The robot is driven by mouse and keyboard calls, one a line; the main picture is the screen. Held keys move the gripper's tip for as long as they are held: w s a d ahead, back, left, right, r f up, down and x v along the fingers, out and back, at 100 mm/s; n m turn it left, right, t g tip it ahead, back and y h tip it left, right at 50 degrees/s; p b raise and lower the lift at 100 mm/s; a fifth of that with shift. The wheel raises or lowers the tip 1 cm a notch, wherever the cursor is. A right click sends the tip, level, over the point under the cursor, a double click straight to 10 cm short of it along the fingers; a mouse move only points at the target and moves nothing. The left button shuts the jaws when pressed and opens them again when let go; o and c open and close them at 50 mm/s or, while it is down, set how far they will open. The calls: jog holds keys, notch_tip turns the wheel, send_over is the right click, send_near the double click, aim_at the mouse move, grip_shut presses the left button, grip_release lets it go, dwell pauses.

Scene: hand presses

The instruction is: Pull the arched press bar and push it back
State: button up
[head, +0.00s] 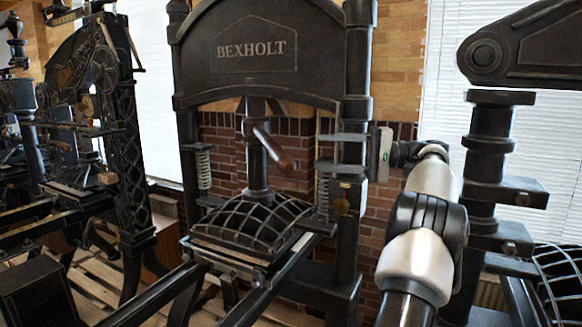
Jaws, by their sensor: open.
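The press with the arched head (250,48) marked BEXHOLT stands in the middle of the head view. My gripper (328,152) is to the right of the bar's grip, in front of the press's right upright. Its two fingers point left, one above the other, and are apart. No part of the bar shows between them, and the gripper looks clear of the grip. How far it is in depth is hard to tell.
A domed, ribbed platen (255,226) sits below the bar on dark rails (270,296). Another ornate press (100,130) stands at the left. A third press's thick column (490,170) stands close to my arm at the right. A brick wall is behind.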

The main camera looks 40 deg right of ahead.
aim_at(273, 157)
jog(key=s+a+f+m+t+h+b, duration=0.1)
jog(key=s+a+m+t+h+b, duration=0.3)
jog(key=b, duration=0.4)
jog(key=shift+g+h, duration=0.6)
jog(key=p+x, duration=0.1)
jog(key=x, duration=1.5)
jog(key=shift+w+a+f, duration=0.1)
jog(key=shift+w+f, duration=0.05)
jog(key=shift+w, duration=0.2)
grip_shut()
jog(key=shift+a, duration=0.1)
